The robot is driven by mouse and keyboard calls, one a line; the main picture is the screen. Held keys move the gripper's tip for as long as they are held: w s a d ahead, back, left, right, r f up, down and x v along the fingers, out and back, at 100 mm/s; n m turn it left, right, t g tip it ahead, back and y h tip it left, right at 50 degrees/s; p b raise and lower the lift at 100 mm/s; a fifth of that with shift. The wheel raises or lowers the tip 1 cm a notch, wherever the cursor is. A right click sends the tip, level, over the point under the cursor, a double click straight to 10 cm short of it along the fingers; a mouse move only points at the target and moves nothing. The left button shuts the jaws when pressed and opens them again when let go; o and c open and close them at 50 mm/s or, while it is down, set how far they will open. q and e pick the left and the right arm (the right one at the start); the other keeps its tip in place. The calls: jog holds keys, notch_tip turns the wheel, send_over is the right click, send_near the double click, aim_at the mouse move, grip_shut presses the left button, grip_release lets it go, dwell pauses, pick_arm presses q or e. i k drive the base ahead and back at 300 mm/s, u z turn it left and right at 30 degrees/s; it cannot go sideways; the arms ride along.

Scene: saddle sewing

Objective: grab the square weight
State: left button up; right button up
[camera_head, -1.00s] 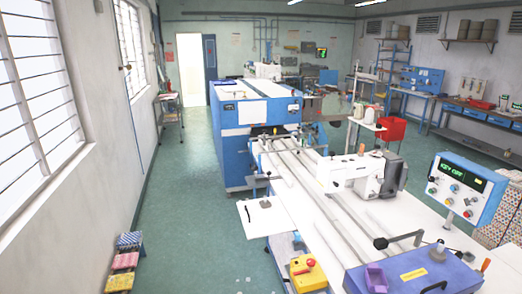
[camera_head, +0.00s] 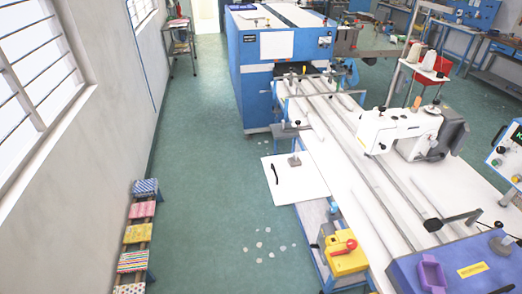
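A small grey square-based weight with an upright knob (camera_head: 294,160) stands on a white side board (camera_head: 285,188) left of the long sewing table. A black curved item (camera_head: 275,173) lies on the same board, left of the weight. Another grey weight-like piece with a knob (camera_head: 502,244) stands on the blue panel (camera_head: 440,275) at the lower right; its base looks rounder. Neither of my grippers shows in the head view.
A sewing machine (camera_head: 400,130) stands on the long white table with rails. A yellow box with a red knob (camera_head: 346,253) sits below the board. The green floor (camera_head: 200,150) between is mostly clear, with small pale spots.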

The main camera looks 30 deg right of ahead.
aim_at(295, 161)
jog(key=u, duration=0.05)
jog(key=i, duration=2)
jog(key=z, duration=0.4)
